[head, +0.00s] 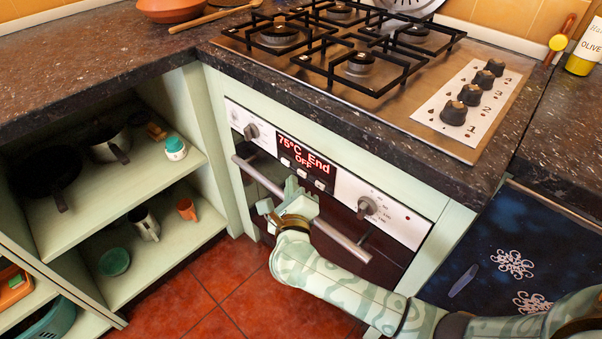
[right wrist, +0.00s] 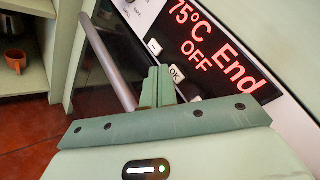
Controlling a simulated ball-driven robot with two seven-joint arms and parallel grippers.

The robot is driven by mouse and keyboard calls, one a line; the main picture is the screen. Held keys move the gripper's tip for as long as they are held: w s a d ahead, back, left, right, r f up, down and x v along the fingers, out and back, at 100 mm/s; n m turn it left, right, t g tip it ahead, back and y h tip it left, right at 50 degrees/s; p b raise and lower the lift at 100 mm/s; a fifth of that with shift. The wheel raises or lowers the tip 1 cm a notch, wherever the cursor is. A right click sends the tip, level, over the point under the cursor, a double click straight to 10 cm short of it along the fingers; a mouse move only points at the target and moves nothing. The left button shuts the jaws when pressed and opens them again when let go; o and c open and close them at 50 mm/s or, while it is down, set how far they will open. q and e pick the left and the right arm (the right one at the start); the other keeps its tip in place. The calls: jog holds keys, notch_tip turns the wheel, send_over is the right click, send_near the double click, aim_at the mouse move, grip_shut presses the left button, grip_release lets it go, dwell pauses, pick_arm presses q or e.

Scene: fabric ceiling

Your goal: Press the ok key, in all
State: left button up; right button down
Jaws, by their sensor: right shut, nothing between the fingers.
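The oven's control panel (head: 400,225) has a red-lit display (head: 306,160) reading "75°C End OFF", which also shows in the right wrist view (right wrist: 215,50). Small white keys sit in a row under it. The ok key (right wrist: 177,73), marked "OK", is the middle one, between the minus key (right wrist: 154,47) and a third key (right wrist: 196,99) partly hidden by my gripper. My right gripper (head: 292,185) is shut and empty just below the keys. In the right wrist view its fingertips (right wrist: 162,72) appear right beside the ok key; I cannot tell whether they touch it. My left gripper is not in view.
The oven's bar handle (head: 330,232) runs below the panel, close to my right gripper. Knobs (head: 252,131) and (head: 367,207) flank the display. The dark worktop (head: 330,120) with a gas hob (head: 400,95) overhangs above. Open shelves (head: 150,190) stand left.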

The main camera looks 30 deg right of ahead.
jog(key=shift+d, duration=0.1)
jog(key=shift+w+d, duration=0.15)
jog(key=shift+d, duration=0.15)
jog(key=shift+w+d, duration=0.15)
jog(key=shift+d, duration=0.35)
dwell(0.8)
jog(key=shift+a, duration=0.1)
jog(key=shift+s+a+p, duration=0.3)
jog(key=shift+a, duration=0.45)
jog(key=shift+s+a, duration=0.3)
jog(key=shift+a, duration=0.5)
jog(key=shift+s+a, duration=0.25)
jog(key=shift+a, duration=0.5)
jog(key=shift+s+a, duration=0.3)
jog(key=shift+a, duration=0.5)
